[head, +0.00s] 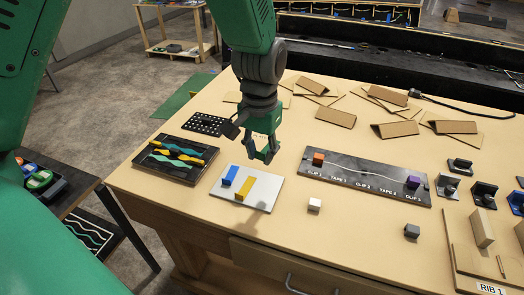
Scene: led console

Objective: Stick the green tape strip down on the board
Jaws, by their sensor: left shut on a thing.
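My left gripper (264,155) hangs above the table, just behind the white card, with its fingers pointing down. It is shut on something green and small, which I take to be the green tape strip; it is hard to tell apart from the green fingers. The white card (264,203) carries a blue strip (229,175) and a yellow strip (244,189). The dark board (345,179) lies to the right of the gripper, marked with clip and tape labels. A pale wavy line runs along it between an orange block (318,159) and a purple block (413,182). My right gripper is not in view.
A dark tray (185,177) with wavy coloured pieces lies left of the card. A white cube (314,204) and a grey cube (412,230) stand in front of the board. Folded cardboard pieces (395,128) lie behind it. Dark brackets (484,194) stand at right.

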